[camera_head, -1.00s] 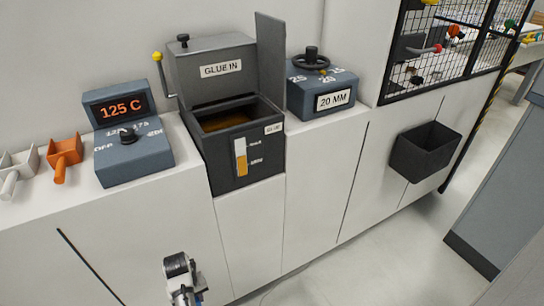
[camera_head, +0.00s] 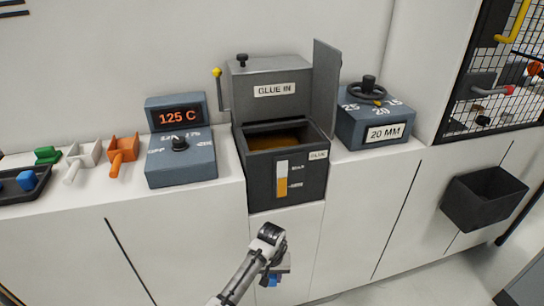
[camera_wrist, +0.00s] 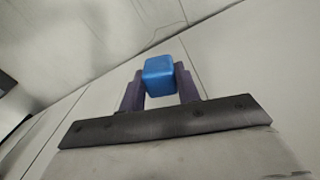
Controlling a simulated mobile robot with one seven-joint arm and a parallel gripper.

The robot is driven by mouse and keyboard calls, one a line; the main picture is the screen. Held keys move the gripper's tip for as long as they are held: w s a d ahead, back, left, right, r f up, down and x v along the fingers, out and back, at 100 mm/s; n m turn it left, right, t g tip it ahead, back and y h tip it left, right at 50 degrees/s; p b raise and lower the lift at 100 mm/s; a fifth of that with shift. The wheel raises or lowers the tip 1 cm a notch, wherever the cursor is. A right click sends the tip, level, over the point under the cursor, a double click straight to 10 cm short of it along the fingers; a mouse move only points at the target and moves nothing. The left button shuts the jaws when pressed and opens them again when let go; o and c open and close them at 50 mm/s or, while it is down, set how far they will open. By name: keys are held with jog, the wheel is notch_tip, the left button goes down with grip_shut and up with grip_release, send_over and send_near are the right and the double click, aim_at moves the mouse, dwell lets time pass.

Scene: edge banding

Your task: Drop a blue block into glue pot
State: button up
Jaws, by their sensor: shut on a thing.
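The glue pot (camera_head: 287,182) is a dark grey box on the white counter, with its lid standing open at the right and amber glue visible inside. A label reading GLUE IN is on its back housing. My gripper (camera_head: 273,278) is in front of the cabinet, below the pot's rim and apart from it. In the wrist view my gripper (camera_wrist: 160,88) is shut on a blue block (camera_wrist: 160,76), held between two dark fingers. The held block shows only as a small blue patch in the head view. Another blue block (camera_head: 27,180) lies in a black tray at the far left.
A temperature box (camera_head: 181,160) reading 125 C stands left of the pot, and a 20 MM dial box (camera_head: 375,130) stands right. Orange (camera_head: 123,149) and white (camera_head: 82,158) scoops sit further left. A black bin (camera_head: 484,198) hangs at the right.

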dwell(0.4)
notch_tip(320, 180, down, 2)
jog(key=shift+b, duration=1.05)
jog(key=shift+r, duration=0.15)
